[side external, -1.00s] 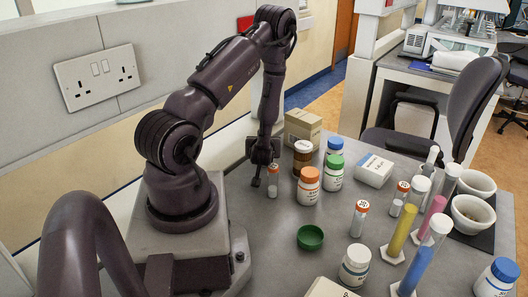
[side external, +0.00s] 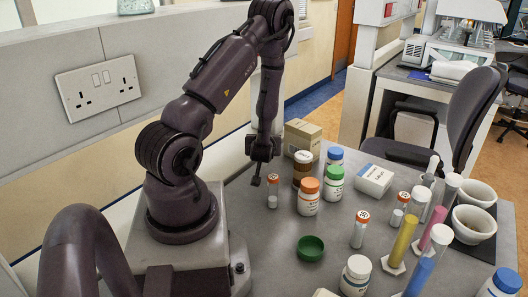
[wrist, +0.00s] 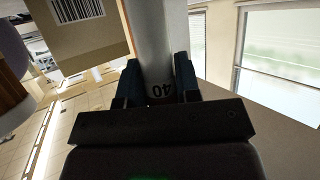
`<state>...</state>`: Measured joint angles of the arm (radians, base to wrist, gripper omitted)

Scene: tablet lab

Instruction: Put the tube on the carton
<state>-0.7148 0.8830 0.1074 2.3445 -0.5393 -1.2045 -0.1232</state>
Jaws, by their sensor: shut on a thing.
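My gripper (side external: 262,150) is beside the brown bottle, over the left part of the table. In the wrist view its fingers (wrist: 159,84) are shut on a pale grey tube (wrist: 155,40) marked "40", which runs away from the camera. An orange-capped clear tube (side external: 272,193) shows just below my gripper in the side view. I cannot tell there whether it is the one held. A tan carton (side external: 303,137) stands behind my gripper and to its right. A tan carton with a barcode also shows at upper left in the wrist view (wrist: 80,32).
A brown bottle (side external: 303,168), an orange-capped bottle (side external: 308,199), a green-capped bottle (side external: 334,184) and a blue-capped bottle (side external: 335,156) crowd close by. A white box (side external: 374,181) lies to the right. A green lid (side external: 311,248), more tubes (side external: 360,232) and cylinders (side external: 402,241) are nearer the front.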

